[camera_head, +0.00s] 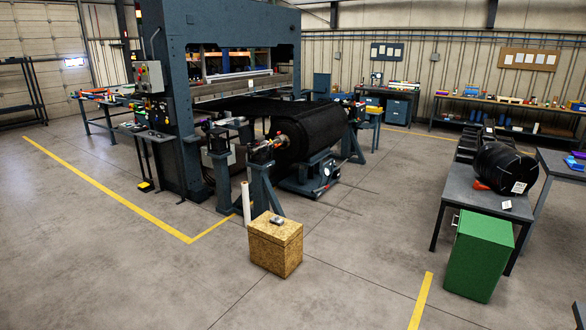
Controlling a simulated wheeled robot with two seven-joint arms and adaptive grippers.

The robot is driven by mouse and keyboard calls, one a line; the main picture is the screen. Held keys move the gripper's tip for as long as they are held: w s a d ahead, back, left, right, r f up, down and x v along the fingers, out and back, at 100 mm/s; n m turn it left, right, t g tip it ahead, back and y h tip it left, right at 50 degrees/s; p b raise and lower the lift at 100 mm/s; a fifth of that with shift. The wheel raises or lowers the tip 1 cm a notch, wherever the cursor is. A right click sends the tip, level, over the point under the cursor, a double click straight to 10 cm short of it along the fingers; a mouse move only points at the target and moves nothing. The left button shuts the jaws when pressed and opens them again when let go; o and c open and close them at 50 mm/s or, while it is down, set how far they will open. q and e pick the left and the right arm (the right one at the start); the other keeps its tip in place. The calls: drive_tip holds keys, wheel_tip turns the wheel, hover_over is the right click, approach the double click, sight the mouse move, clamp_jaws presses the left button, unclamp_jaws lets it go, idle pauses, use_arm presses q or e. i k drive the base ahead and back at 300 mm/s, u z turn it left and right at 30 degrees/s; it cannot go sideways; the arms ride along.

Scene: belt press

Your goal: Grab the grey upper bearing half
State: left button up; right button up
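A small grey piece (277,220), which looks like the grey upper bearing half, lies on top of a wooden box (276,250) in the lower middle of the head view. It is too small to make out its exact shape. The box stands on the floor in front of a dark blue stand (262,188) that carries the end of a shaft (262,146) with a large black roll (305,132). Neither of my grippers shows in the head view.
A large blue press (178,90) stands behind the roll. A white tube (246,203) stands upright just left of the box. A green box (478,255) and a grey table (460,185) with a black roll (506,168) are at right. Floor between is mostly clear.

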sight(277, 219)
drive_tip(key=u, duration=0.75)
drive_tip(key=i, duration=2)
drive_tip(key=u, duration=0.4)
drive_tip(key=i, duration=2.15)
drive_tip(key=z, duration=0.75)
drive_tip(key=i, duration=1.05)
drive_tip(key=z, duration=0.3)
